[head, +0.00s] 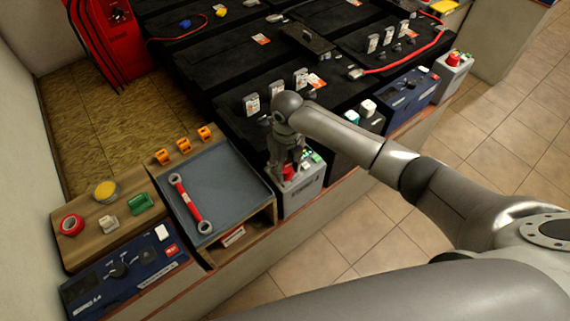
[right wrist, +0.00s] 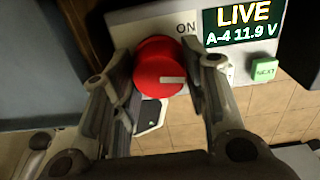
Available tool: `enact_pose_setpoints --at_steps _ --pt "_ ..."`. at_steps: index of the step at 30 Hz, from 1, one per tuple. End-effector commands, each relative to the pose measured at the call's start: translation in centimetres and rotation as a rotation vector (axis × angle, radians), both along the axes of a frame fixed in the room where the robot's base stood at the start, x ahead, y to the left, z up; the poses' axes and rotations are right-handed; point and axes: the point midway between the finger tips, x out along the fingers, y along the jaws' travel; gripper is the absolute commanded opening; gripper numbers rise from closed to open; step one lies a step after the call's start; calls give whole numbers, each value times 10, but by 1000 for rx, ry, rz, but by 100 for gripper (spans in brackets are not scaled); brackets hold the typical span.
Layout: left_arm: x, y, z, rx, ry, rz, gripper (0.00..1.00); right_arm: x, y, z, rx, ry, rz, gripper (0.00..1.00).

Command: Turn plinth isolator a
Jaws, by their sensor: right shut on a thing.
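A grey isolator box (head: 301,197) stands at the front edge of the bench, just right of the blue tray. Its round red knob (right wrist: 160,66) has a white mark pointing right in the right wrist view. "ON" is printed at the knob's upper right, and a green display (right wrist: 243,25) reads "LIVE A-4 11.9 V". My right gripper (head: 287,165) comes down over the box, and its fingers (right wrist: 163,72) are shut on the red knob from both sides. In the head view the gripper partly hides the knob. My left gripper is out of view.
A blue tray (head: 228,165) with a red-handled wrench (head: 187,204) lies left of the box. Black batteries (head: 225,60) with tags fill the back. Blue units stand at the front left (head: 125,270) and right (head: 408,93). Another grey box with a red knob (head: 453,59) stands far right.

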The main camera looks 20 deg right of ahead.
Motion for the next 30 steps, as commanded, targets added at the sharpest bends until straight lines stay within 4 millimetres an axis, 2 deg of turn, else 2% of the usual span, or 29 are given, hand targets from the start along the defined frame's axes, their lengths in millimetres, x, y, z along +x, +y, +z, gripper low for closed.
enact_pose_setpoints --at_steps 30 --pt "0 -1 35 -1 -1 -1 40 1 0 3 0 -3 -955 17"
